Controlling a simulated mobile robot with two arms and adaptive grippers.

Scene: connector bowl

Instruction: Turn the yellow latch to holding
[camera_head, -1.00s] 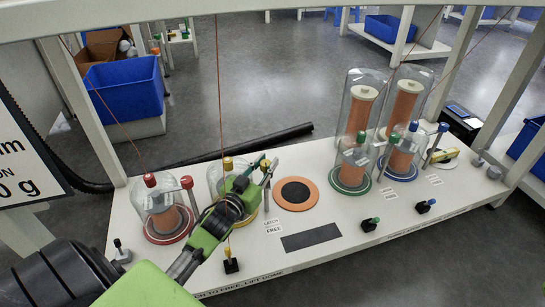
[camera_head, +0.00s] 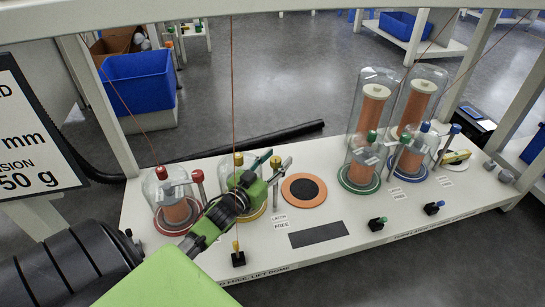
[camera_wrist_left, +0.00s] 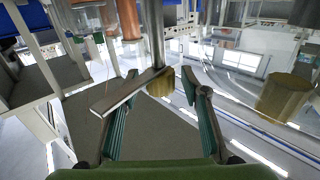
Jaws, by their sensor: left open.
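The yellow latch (camera_head: 276,162) is a yellow-capped upright post beside the yellow-ringed glass dome (camera_head: 229,166), which has its own yellow knob. My left gripper (camera_head: 270,166) is open with its two teal fingers at the latch's top. In the left wrist view, the latch's yellow cap (camera_wrist_left: 160,86) shows between the open fingertips, and a flat grey bar crosses there; I cannot tell whether a finger touches it. A second yellow knob (camera_wrist_left: 287,97) shows at the right of that view. My gripper and arm hide part of the yellow dome. My right gripper is not in view.
A red-knobbed dome (camera_head: 170,190) with a red-capped post stands left. An orange ring pad (camera_head: 304,190) lies right of the latch, with green-ringed (camera_head: 362,150) and blue-ringed (camera_head: 403,165) domes beyond. A small yellow-topped black block (camera_head: 238,257) stands in front. A thin cord hangs above the yellow dome.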

